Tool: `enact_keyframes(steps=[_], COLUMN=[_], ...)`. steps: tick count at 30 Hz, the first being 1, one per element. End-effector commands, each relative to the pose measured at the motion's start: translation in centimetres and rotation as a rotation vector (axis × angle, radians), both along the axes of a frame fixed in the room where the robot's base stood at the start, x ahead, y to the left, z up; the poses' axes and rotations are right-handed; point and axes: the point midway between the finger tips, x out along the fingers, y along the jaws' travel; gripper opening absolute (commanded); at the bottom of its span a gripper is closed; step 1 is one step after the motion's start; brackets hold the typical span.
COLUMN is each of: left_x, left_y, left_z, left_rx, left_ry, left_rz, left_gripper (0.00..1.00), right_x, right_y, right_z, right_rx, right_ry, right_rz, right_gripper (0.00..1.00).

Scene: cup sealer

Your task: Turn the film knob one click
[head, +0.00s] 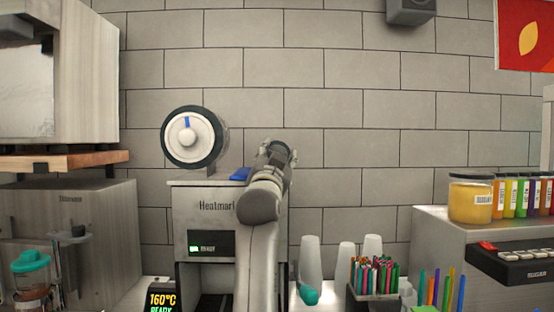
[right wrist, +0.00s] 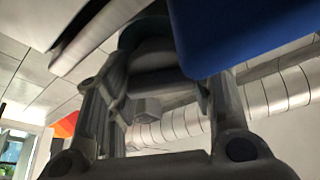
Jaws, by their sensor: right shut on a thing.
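The cup sealer (head: 205,190) stands in the middle of the head view, with a lit READY panel on its front. A white film disc (head: 180,142) with a blue mark pointing up sits at its top left. A blue piece (head: 240,174) lies on its top; a large blue shape (right wrist: 240,35) fills the upper right of the right wrist view. My right gripper (head: 277,152) is at the sealer's top right, shut on a dark piece (right wrist: 152,52), apparently the film knob. My arm and fingers hide most of it. My left gripper is not in view.
White cup stacks (head: 345,262) and a dark box of coloured straws or pens (head: 373,285) stand right of the sealer. A yellow-filled jar (head: 470,198) sits on the right-hand unit. A grey machine (head: 100,240) stands at left. The tiled wall is behind.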

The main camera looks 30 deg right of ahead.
Motion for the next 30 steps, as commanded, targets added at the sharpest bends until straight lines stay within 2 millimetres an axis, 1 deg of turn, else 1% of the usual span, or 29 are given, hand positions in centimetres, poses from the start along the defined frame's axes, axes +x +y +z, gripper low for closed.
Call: enact_keyframes(steps=[1, 9, 22, 23, 24, 30], left_x=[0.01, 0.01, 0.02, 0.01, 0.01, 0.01], left_y=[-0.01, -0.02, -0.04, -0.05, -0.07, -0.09], left_z=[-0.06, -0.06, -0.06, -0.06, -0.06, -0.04], left_rx=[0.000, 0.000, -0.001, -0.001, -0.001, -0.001], left_ry=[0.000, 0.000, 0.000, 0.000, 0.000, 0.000], left_rz=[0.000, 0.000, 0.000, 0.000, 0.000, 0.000], left_gripper=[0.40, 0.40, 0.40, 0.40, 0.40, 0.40], right_x=[0.20, 0.18, 0.16, 0.16, 0.15, 0.06], right_y=[0.12, 0.03, -0.05, -0.05, -0.05, -0.07], right_z=[-0.43, -0.47, -0.46, -0.46, -0.44, -0.21], right_rx=[0.022, 0.075, 0.081, 0.080, 0.080, 0.078], right_ry=[0.001, -0.025, -0.028, -0.027, -0.028, -0.032], right_rz=[0.003, 0.001, 0.000, -0.001, 0.000, -0.001], right_gripper=[0.25, 0.25, 0.25, 0.53, 0.58, 0.59])
